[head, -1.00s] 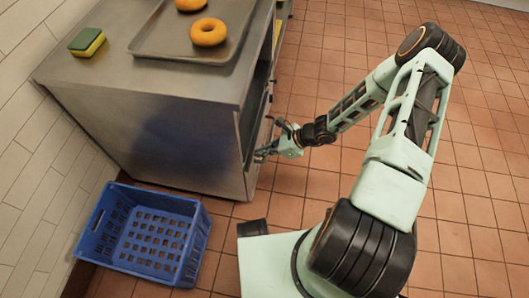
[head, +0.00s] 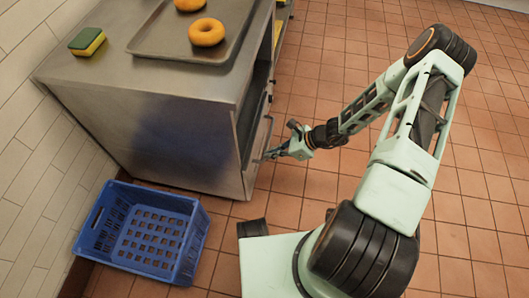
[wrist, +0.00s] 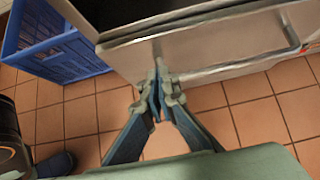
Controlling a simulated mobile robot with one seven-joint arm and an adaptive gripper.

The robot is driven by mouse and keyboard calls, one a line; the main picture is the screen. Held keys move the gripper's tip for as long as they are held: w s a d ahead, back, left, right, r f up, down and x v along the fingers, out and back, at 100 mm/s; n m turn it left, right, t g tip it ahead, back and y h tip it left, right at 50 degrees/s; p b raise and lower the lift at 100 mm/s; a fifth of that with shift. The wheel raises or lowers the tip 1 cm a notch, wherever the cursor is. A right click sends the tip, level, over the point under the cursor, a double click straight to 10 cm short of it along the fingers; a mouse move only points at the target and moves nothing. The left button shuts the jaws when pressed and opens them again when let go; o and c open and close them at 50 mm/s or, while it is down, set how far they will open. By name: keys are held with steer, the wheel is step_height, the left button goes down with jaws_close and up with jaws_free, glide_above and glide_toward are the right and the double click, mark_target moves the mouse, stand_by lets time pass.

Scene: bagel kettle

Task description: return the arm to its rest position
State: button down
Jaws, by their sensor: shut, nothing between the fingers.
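My gripper (head: 270,154) is at the right-hand front of the steel counter unit (head: 160,135), low down beside an open panel or drawer front. In the wrist view my gripper (wrist: 160,82) has its fingertips together with nothing between them. Just ahead of it is a steel front (wrist: 190,50) with a bar handle (wrist: 290,35). I cannot tell whether the fingertips touch that front. My arm reaches out over the floor and bends back toward the counter.
A blue crate (head: 110,258) stands on the floor left of my base, and it also shows in the wrist view (wrist: 90,62). On the counter are a tray (head: 150,45) with bagels (head: 206,32) and a sponge (head: 87,41). The tiled floor (head: 480,190) to the right is clear.

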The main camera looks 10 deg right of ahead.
steer(key=p+v, duration=0.2)
steer(key=v, duration=0.7)
steer(key=shift+d+r, duration=0.15)
steer(key=shift+r, duration=0.1)
